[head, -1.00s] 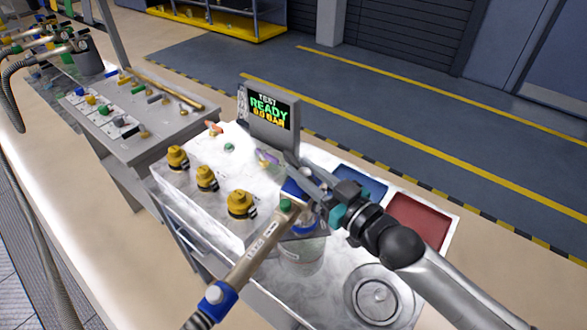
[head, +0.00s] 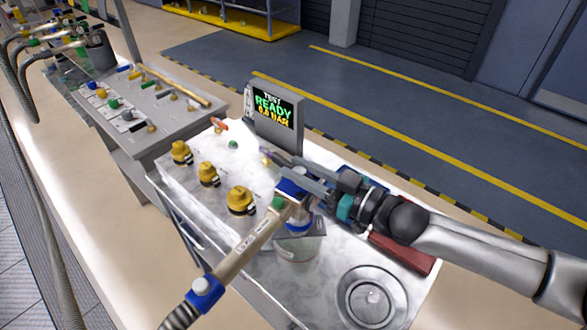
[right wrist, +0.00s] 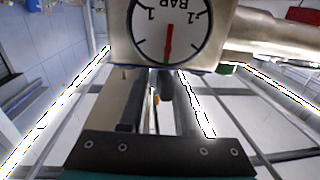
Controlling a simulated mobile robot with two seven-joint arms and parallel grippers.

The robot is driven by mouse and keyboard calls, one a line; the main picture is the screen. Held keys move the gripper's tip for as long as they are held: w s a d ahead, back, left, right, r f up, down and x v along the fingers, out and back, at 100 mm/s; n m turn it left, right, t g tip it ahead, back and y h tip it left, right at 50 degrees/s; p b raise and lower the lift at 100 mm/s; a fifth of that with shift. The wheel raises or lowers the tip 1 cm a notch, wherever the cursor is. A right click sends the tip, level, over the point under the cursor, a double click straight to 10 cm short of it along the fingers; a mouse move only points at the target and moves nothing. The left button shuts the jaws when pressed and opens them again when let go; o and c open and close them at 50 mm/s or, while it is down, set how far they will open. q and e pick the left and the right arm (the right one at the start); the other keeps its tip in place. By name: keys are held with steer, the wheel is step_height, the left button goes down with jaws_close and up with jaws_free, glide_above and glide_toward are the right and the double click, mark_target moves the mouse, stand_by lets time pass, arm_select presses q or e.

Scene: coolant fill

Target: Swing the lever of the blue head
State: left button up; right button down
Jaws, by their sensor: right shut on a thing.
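The blue head (head: 294,187) sits over the blue-collared neck of a clear vessel (head: 298,248) on the white cart top. Its long beige handle (head: 243,248) slopes down left to a blue collar and a hose. In the right wrist view the head's pressure gauge (right wrist: 170,35) fills the top, its red needle upright in the picture. My right gripper (head: 300,177) comes in from the right and is shut at the head, on what appears to be its lever. The lever is mostly hidden by the fingers and head. My left gripper is out of view.
A test screen (head: 274,108) reading READY and 0.0 BAR stands behind the head. Several yellow caps (head: 240,200) stand to the left. A red tray (head: 402,254) lies partly under my right arm. A round metal dish (head: 372,297) is at the front right.

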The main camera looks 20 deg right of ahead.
steer(key=c, duration=0.6)
jaws_free()
steer(key=shift+s+d, duration=0.35)
steer(key=shift+s, duration=0.15)
steer(key=p+v, duration=0.2)
steer(key=v, duration=1.2)
stand_by(0.4)
